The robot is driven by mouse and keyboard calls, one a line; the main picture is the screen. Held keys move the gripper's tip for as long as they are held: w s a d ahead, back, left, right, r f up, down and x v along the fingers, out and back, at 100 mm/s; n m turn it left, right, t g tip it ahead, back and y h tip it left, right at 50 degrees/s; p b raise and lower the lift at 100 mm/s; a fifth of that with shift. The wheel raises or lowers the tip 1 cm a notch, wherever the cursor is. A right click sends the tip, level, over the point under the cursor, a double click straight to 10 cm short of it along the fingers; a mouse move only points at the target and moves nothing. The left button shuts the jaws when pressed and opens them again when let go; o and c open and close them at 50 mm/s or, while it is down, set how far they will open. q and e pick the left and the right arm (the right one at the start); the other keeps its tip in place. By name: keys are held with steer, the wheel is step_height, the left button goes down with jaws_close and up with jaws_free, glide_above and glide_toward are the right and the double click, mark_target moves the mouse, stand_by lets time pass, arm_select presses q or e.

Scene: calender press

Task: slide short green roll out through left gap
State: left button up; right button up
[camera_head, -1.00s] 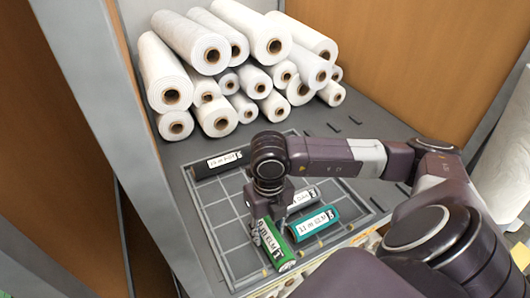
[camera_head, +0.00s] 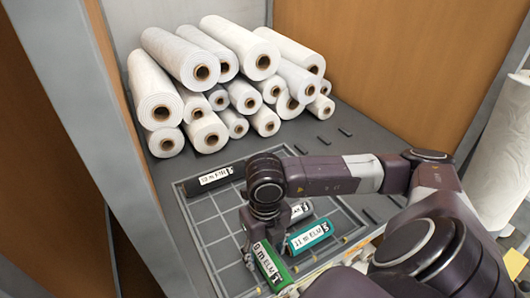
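The short green roll (camera_head: 272,267) lies at the front edge of the gridded tray (camera_head: 219,243), with a white label along its top. My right gripper (camera_head: 258,250) points down over the roll's far end, with a finger showing at its left side; the wrist hides part of the fingers, and whether they clamp the roll is unclear. A teal roll (camera_head: 310,236) lies just right of it. A grey roll (camera_head: 299,211) lies behind, partly hidden by my wrist. A black roll (camera_head: 214,178) lies at the tray's back left. My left gripper is not in view.
White rolls (camera_head: 205,68) are stacked at the back of the shelf. A grey post (camera_head: 100,120) stands at the left and an orange-brown panel (camera_head: 400,60) at the right. Bare tray grid lies left of the green roll.

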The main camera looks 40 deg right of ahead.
mark_target(265, 252)
steer(key=shift+o, duration=0.2)
steer(key=shift+r, duration=0.1)
step_height(265, 252, up, 12)
stand_by(0.4)
